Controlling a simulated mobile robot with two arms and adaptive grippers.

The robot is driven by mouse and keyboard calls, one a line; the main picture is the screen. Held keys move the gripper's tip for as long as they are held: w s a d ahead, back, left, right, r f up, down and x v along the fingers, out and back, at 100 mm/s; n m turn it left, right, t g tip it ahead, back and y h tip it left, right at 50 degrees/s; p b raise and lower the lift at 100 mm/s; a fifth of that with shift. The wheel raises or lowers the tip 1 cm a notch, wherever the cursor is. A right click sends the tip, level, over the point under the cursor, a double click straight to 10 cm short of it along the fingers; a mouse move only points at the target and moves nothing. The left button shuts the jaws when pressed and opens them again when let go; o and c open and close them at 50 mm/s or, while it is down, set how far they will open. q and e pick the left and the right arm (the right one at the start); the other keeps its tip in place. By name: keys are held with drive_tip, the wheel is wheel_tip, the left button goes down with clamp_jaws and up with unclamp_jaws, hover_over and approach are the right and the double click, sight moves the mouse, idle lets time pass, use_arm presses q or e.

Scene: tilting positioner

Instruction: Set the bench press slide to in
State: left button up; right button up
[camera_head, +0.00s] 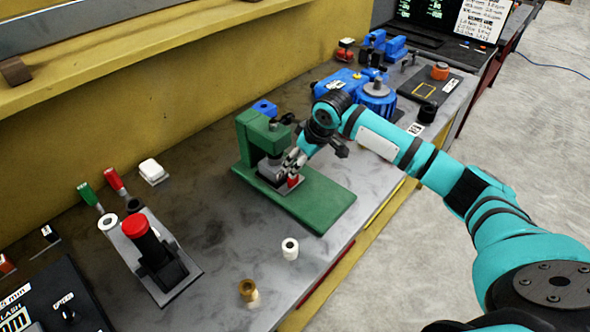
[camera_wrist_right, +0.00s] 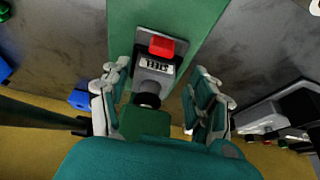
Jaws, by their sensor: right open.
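The green bench press (camera_head: 317,203) stands on the bench near the middle of the head view. Its grey slide (camera_head: 279,185) sits on the green base under the press head and has a red block (camera_head: 293,181) at its front end. In the right wrist view the slide (camera_wrist_right: 154,75) bears a steel label, with the red block (camera_wrist_right: 161,46) beyond it. My right gripper (camera_head: 295,160) is at the press, close to the slide. In the right wrist view its open fingers (camera_wrist_right: 160,85) are on either side of the slide, apart from it. My left gripper is out of view.
A white cylinder (camera_head: 290,249) and a brown one (camera_head: 248,289) stand in front of the press. A red-topped lever fixture (camera_head: 135,226) is to the left. A blue vise-like machine (camera_head: 376,97) stands behind my right arm.

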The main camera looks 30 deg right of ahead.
drive_tip(key=shift+v, duration=2.3)
